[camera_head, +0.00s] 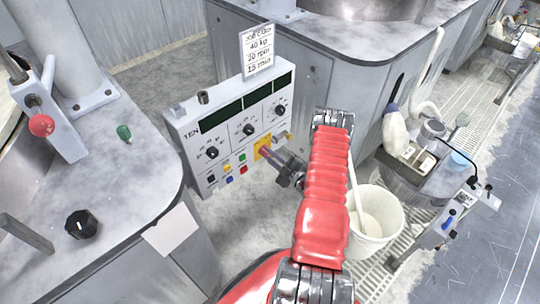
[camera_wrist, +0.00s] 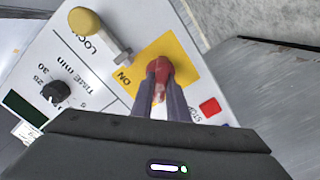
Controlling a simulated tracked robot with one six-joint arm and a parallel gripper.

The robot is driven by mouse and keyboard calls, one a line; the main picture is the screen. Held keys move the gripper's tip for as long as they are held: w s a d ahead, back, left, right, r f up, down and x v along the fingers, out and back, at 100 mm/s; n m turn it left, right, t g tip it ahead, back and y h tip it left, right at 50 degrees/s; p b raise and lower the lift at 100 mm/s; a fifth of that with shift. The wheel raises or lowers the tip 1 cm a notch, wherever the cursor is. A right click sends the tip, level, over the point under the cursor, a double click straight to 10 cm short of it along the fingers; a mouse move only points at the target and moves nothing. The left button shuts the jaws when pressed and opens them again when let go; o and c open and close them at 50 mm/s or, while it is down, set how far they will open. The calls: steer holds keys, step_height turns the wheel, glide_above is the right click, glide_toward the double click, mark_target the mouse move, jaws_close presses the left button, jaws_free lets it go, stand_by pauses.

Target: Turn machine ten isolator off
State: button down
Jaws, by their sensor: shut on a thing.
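The control panel marked TEN (camera_head: 193,133) stands between the grey machine benches. Its isolator is a red handle (camera_wrist: 160,70) on a yellow plate (camera_wrist: 186,77), with "ON" printed at the plate's edge in the wrist view. My gripper (camera_wrist: 161,92) is shut on the red handle, one finger on each side of it. In the head view my gripper (camera_head: 277,158) reaches the yellow plate (camera_head: 263,146) from the right and hides most of the handle. A yellow-knobbed lock (camera_wrist: 88,24) sits beside the plate.
A red stop button (camera_wrist: 209,107) is close beside my gripper. Black dials (camera_head: 248,129) and small coloured buttons (camera_head: 228,181) are on the panel. A white bucket (camera_head: 372,222) stands on the grating to the right of my arm.

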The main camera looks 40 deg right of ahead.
steer(key=shift+s+f, duration=0.1)
steer(key=shift+f, duration=0.05)
steer(key=c, duration=1.7)
jaws_free()
steer(key=s, duration=1.3)
steer(key=shift+s+d, duration=0.15)
steer(key=shift+s, duration=0.2)
